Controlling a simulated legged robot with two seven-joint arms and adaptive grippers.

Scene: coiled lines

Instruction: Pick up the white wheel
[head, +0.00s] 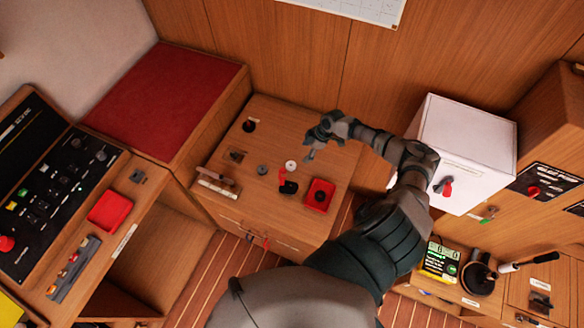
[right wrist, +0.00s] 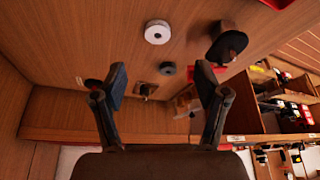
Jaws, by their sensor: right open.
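The white wheel (head: 291,165) lies on the wooden cabinet top (head: 290,118), near the middle. In the right wrist view the white wheel (right wrist: 157,32) shows as a short, pale disc with a dark centre, ahead of the fingertips. My right gripper (head: 309,147) reaches in over the cabinet top, above and slightly right of the wheel. In the right wrist view my right gripper (right wrist: 161,70) has its fingers spread wide with nothing between them. My left gripper is not in view.
A grey wheel (head: 262,170) lies left of the white one. A black part on a red piece (head: 288,187) stands close in front. A red tray (head: 320,195) is to the right. Several small parts lie left and behind. A white box (head: 465,150) stands farther right.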

